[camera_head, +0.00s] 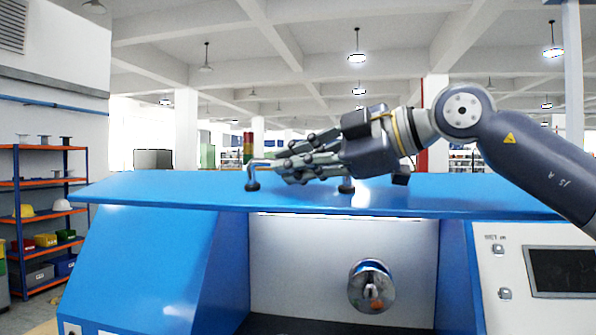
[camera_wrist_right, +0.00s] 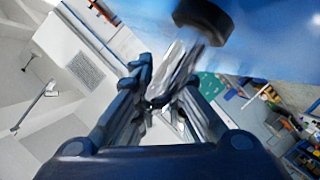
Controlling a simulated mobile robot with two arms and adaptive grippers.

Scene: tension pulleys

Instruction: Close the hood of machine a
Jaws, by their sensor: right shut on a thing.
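The blue hood (camera_head: 140,190) of the machine is raised and stands out nearly level above the machine's opening. Its handle, a metal bar (camera_head: 250,172) on dark feet, sits on the hood's upper face. My right gripper (camera_head: 285,168) reaches in from the right, with its fingers shut on the handle bar. In the right wrist view the fingers (camera_wrist_right: 160,102) meet at the silver bar (camera_wrist_right: 178,65), beside a dark round foot (camera_wrist_right: 203,20). The fingers hide part of the bar. My left gripper is in neither view.
Under the hood, the open bay holds a shiny round metal spindle (camera_head: 371,286). A control panel with a dark screen (camera_head: 563,271) is at the right. Shelves (camera_head: 45,215) with helmets and bins stand at the far left.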

